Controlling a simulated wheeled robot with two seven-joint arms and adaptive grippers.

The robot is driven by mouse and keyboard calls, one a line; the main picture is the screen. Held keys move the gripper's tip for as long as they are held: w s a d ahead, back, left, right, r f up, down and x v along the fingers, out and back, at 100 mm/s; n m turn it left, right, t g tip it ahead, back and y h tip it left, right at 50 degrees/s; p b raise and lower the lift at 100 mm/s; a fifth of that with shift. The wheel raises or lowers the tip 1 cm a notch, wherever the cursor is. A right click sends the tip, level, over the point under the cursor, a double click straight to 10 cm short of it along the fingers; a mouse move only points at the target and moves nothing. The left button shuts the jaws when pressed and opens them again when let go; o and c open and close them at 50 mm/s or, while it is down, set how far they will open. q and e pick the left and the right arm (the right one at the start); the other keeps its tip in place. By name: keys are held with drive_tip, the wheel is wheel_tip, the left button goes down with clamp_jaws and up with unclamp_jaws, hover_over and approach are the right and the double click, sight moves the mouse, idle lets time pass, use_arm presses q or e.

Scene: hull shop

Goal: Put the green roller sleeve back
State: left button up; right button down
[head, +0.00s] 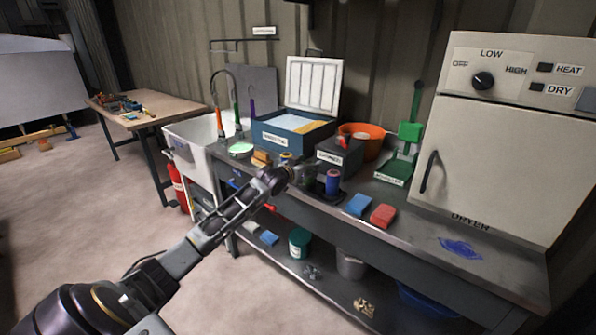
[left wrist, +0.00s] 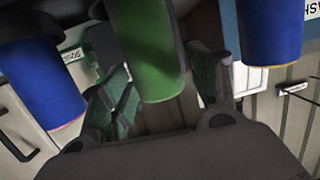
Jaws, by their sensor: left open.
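The green roller sleeve (left wrist: 150,50) shows in the middle of the left wrist view, between the two fingers of my left gripper (left wrist: 160,95). The fingers are spread, and I cannot tell whether either one touches the sleeve. In the head view my left gripper (head: 292,176) is over the bench, beside a blue roller sleeve (head: 333,182) that stands on a dark base. The green sleeve is mostly hidden there by the gripper. Blue sleeves show left (left wrist: 40,85) and right (left wrist: 268,32) of it in the left wrist view. My right gripper is out of view.
A dark box (head: 340,155) and an orange bowl (head: 366,138) stand behind the sleeves. A blue sponge (head: 359,204) and a red sponge (head: 383,216) lie right of them. A sink (head: 190,135) is at left.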

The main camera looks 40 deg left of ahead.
use_arm(q)
drive_tip(key=shift+s+r, duration=0.15)
drive_tip(key=shift+s, duration=0.85)
drive_tip(key=shift+s+r, duration=0.15)
drive_tip(key=shift+s, duration=0.85)
drive_tip(key=s+r, duration=0.1)
drive_tip(key=s, duration=0.6)
drive_tip(key=shift+s+r, duration=0.3)
drive_tip(key=shift+r, duration=0.05)
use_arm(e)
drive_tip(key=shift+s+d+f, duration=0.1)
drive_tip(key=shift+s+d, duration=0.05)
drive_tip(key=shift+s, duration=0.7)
use_arm(q)
drive_tip(key=shift+d, duration=0.1)
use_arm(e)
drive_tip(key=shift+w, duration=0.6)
